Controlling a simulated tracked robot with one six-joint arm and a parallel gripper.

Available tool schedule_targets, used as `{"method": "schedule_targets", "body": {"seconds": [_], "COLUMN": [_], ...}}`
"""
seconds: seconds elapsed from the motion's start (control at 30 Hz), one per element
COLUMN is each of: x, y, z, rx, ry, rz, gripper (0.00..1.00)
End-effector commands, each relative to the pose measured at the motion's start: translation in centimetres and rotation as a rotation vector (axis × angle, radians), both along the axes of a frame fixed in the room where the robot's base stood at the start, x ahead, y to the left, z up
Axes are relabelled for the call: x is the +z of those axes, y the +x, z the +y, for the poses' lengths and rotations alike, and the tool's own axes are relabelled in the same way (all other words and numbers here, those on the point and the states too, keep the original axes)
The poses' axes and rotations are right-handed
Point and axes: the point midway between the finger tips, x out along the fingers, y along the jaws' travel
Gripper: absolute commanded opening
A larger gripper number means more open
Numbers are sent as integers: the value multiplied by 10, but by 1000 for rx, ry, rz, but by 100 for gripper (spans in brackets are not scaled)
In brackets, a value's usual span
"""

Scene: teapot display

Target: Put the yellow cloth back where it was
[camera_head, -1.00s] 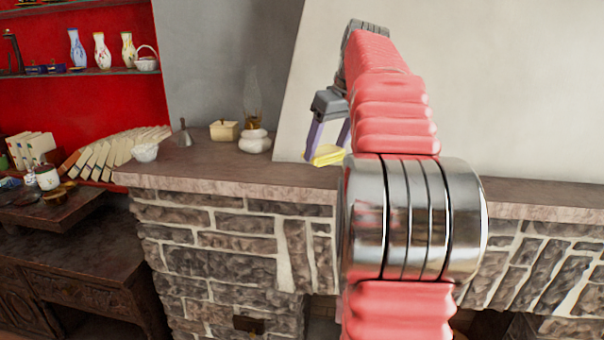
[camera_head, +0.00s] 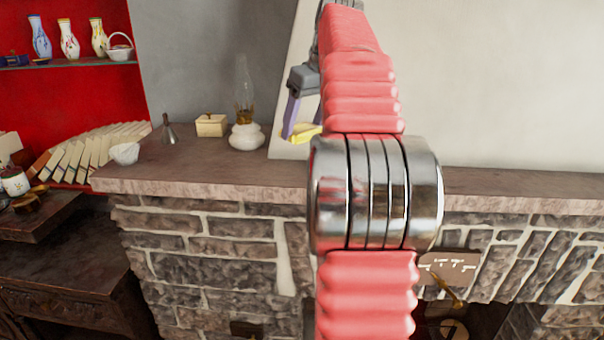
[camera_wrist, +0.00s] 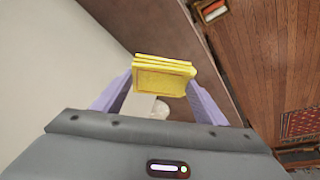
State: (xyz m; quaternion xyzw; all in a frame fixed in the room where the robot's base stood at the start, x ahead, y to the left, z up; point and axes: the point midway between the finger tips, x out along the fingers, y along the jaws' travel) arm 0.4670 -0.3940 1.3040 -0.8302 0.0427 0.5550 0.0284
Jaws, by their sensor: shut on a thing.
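The yellow cloth (camera_head: 304,134) is a folded stack of layers. It is held between the two purple fingers of my gripper (camera_head: 304,128), above the stone mantel (camera_head: 200,178) and to the right of the oil lamp. In the wrist view the cloth (camera_wrist: 163,77) spans the gap between the fingertips, and my gripper (camera_wrist: 160,88) is shut on it. The right finger is partly hidden by my red arm in the head view. Whether the cloth touches the mantel I cannot tell.
On the mantel stand an oil lamp (camera_head: 246,134), a cream box (camera_head: 211,125), a grey bell-shaped item (camera_head: 168,130) and a white bowl (camera_head: 125,153). A pale panel (camera_head: 287,143) stands behind the cloth. The mantel right of my arm (camera_head: 520,190) looks clear.

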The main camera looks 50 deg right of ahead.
Motion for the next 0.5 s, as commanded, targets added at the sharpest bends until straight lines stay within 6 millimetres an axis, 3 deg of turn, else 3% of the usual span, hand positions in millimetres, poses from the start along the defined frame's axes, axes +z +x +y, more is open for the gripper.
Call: {"method": "schedule_targets", "body": {"seconds": [0.17,0.5], "x": [-10,-53], "y": [-2,-3], "z": [-2,-2], "rx": [-6,-7], "ry": [2,2], "rz": [2,1], "gripper": [45,45]}}
